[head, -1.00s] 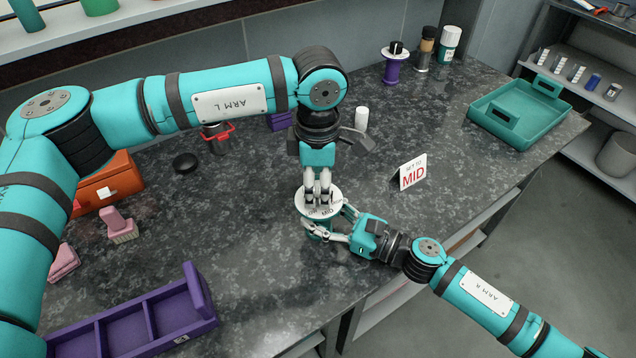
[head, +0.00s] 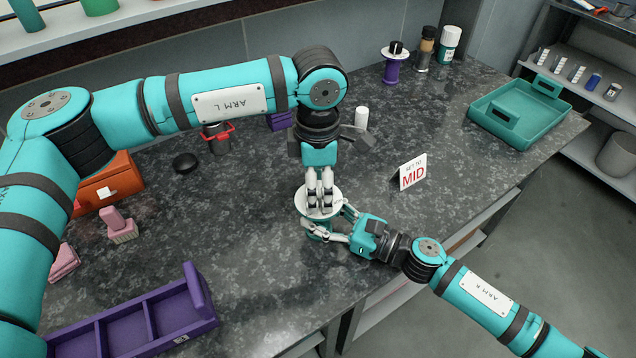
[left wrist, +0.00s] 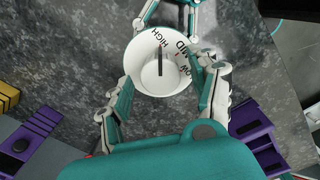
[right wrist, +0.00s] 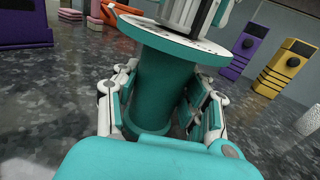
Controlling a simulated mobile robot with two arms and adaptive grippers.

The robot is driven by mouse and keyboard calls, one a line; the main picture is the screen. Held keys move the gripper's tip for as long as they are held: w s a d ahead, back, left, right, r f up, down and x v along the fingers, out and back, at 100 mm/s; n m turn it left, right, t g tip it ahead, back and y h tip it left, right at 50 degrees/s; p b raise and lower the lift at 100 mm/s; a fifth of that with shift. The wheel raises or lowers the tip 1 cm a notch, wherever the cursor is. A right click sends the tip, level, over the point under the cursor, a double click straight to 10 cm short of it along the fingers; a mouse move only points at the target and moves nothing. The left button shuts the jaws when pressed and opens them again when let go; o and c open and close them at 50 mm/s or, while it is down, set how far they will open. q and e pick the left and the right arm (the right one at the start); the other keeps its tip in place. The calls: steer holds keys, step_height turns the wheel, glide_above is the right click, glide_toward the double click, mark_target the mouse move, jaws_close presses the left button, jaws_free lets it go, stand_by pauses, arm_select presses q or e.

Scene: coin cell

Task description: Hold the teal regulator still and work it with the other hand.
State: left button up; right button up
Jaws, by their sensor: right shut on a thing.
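The teal regulator (right wrist: 165,85) is an upright teal cylinder on the counter with a white dial disc (head: 303,205) on top. My right gripper (head: 338,226) is shut around its body from the side. In the left wrist view the disc (left wrist: 140,80) reads HIGH, MID and LOW, and the dark line on its pale knob (left wrist: 152,76) points up, close to HIGH. My left gripper (head: 320,208) points down over the disc, its fingers open on either side of the knob. Finger contact with the knob is not clear. A sign (head: 413,172) reads SET TO MID.
A purple divided tray (head: 145,325) lies at front left, with pink blocks (head: 122,228) and an orange box (head: 108,187) behind it. A teal tray (head: 520,125) is at far right. A white cylinder (head: 361,117) stands behind my left gripper. The counter around the sign is clear.

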mark_target(318, 188)
arm_select(q)
step_height(318, 188, up, 12)
stand_by(0.7)
arm_select(e)
steer(key=o, duration=1.4)
steer(key=shift+o, duration=0.2)
